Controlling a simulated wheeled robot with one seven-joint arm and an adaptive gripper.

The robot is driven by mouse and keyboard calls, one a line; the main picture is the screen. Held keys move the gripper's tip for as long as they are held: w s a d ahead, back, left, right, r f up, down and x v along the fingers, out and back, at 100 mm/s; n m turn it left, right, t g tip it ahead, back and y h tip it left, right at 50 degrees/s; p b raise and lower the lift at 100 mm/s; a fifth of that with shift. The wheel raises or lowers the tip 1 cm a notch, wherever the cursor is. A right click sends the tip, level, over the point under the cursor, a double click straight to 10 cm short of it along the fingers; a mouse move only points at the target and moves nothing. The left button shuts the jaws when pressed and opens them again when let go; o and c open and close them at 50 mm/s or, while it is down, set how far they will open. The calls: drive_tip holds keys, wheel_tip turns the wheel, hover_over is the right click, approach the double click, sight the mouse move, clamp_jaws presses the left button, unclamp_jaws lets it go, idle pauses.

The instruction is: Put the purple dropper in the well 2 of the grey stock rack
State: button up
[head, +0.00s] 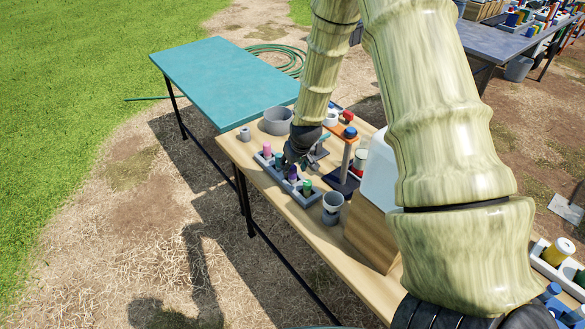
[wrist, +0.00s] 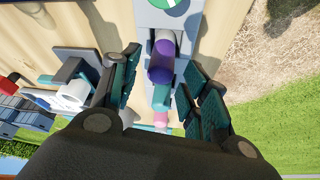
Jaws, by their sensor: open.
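The grey stock rack (head: 313,199) stands along the left edge of the wooden table, holding a row of coloured droppers. The purple dropper (head: 293,173) is in this row, between a teal one (head: 278,159) and a green one (head: 307,187). In the wrist view the purple dropper (wrist: 161,62) lies between my fingers with its pale end toward the top; the rack (wrist: 152,17) runs beneath. My gripper (head: 293,160) is open, right at the purple dropper, with a finger on each side. Well numbers cannot be read, and the lower part of the dropper is hidden.
A pink dropper (head: 266,149) stands at the rack's far end. A grey cup (head: 332,206) stands near the rack's front end. An orange-topped stand (head: 346,131) rises just right of my gripper. A grey bowl (head: 277,121) is behind. The teal table (head: 215,75) is clear.

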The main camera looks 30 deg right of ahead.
drive_tip(key=b+v, duration=0.1)
drive_tip(key=v, duration=0.9)
drive_tip(key=shift+r, duration=0.25)
idle(1.0)
